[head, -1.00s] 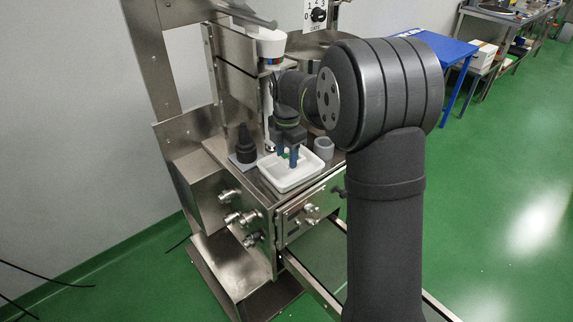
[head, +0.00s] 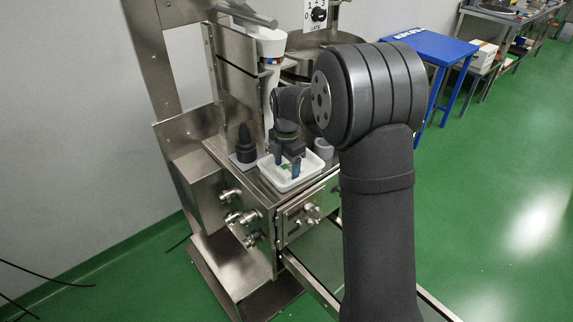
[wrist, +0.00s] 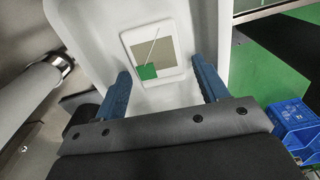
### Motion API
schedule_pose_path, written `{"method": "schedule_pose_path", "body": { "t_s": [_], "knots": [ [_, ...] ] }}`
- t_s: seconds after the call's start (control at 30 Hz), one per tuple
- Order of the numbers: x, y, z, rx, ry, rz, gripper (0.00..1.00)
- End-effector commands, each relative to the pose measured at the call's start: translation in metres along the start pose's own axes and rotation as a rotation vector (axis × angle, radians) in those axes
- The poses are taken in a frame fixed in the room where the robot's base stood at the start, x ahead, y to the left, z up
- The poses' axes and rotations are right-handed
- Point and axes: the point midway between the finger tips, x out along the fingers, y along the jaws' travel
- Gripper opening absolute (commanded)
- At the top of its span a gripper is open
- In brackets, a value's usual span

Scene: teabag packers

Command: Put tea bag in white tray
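The white tray (head: 273,181) sits on the steel machine's ledge. In the wrist view its wall (wrist: 222,45) rises around a tea bag. The tea bag (wrist: 170,48) is a pale packet with a beige centre, a string and a green tag, lying flat on the tray floor. Its green tag also shows small in the head view (head: 287,167). My gripper (wrist: 162,80) is open, with its two blue fingers apart over the tray. The tea bag lies just beyond the fingertips and is not held. In the head view my gripper (head: 287,167) is low inside the tray.
A dark bottle-shaped part (head: 245,146) stands left of the tray, and a grey cylinder (head: 323,148) stands right behind it. A white vertical tube (head: 270,95) rises behind. A blue table (head: 432,46) stands far right. A blue crate (wrist: 300,128) shows in the wrist view.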

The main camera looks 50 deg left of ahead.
Motion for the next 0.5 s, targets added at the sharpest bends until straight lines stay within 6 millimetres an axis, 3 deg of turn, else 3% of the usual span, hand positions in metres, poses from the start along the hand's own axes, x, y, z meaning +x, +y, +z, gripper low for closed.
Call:
{"method": "schedule_pose_path", "body": {
  "t_s": [0.27,0.5],
  "knots": [
    [-0.012,0.000,0.000,0.000,-0.001,0.001,0.67],
    [-0.062,0.001,0.000,0.000,-0.002,0.005,0.67]
  ]
}}
